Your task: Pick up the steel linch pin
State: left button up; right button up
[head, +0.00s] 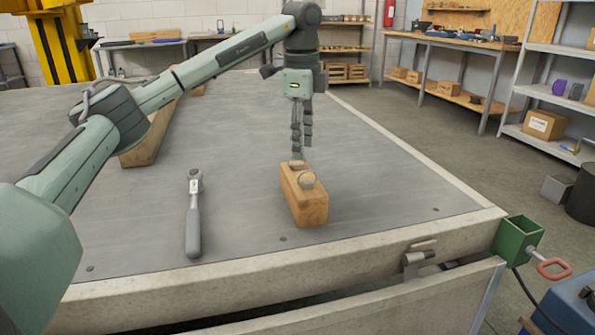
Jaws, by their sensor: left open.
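The steel linch pin (307,180) shows as a grey ring and small body on top of a wooden block (304,205). The block lies on the grey trailer deck near its front edge. My left gripper (300,150) points straight down above the far end of the block. It is open, with its fingertips close to the block's top; whether they touch anything there is unclear. Seen from this side, the two fingers look close together. My right gripper is not in view.
A ratchet (193,215) with a dark handle lies on the deck left of the block. A larger timber (150,135) lies farther back, behind my left arm. A green bracket (517,238) with a red-handled pin sits at the trailer's right corner. The deck right of the block is clear.

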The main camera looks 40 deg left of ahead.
aim_at(303, 169)
pick_arm(q)
jog(key=f, duration=0.3)
jog(key=shift+w+a+f, duration=0.15)
jog(key=shift+w+f, duration=0.1)
jog(key=shift+f, duration=0.05)
grip_shut()
